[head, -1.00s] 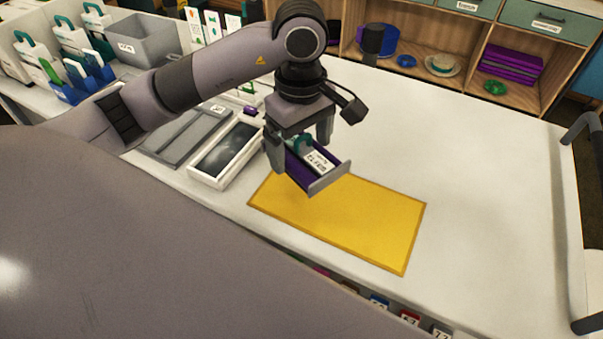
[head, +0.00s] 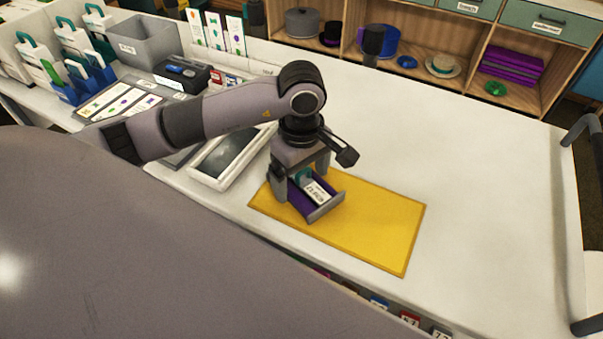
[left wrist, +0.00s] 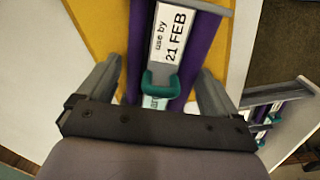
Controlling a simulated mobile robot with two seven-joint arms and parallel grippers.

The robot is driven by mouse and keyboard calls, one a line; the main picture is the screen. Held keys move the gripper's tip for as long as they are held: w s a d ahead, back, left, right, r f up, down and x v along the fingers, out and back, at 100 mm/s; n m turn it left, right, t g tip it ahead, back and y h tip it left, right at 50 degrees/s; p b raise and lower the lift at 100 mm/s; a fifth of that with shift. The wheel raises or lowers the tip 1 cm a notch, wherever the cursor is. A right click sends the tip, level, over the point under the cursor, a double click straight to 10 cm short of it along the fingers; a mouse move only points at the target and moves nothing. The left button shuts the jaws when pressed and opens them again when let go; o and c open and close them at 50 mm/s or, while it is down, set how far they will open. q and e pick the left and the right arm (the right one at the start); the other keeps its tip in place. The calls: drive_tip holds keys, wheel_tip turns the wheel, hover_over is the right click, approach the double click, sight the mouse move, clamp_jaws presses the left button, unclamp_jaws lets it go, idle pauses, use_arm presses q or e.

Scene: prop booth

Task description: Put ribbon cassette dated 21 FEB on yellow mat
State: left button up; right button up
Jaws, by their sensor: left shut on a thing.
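The ribbon cassette (head: 317,198) is purple and grey with a teal handle and a white label. In the left wrist view the cassette's label (left wrist: 171,33) reads "use by 21 FEB". My left gripper (head: 302,182) is shut on the cassette, with a finger on each side of it; the fingers also show in the left wrist view (left wrist: 160,90). The yellow mat (head: 375,225) lies flat on the white table. The cassette is over the mat's left part, low; I cannot tell whether it touches the mat. My right gripper is not in view.
A white-framed tablet (head: 232,155) lies just left of the mat. A grey bin (head: 150,42), a dark box (head: 182,74) and cards stand at the back left. The table right of the mat is clear. Shelves (head: 420,65) stand behind the table.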

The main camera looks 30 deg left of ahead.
sight(302, 178)
use_arm(q)
drive_tip(key=o, duration=0.8)
drive_tip(key=shift+r, duration=0.1)
wheel_tip(302, 178, up, 12)
drive_tip(key=shift+r, duration=0.1)
idle(0.3)
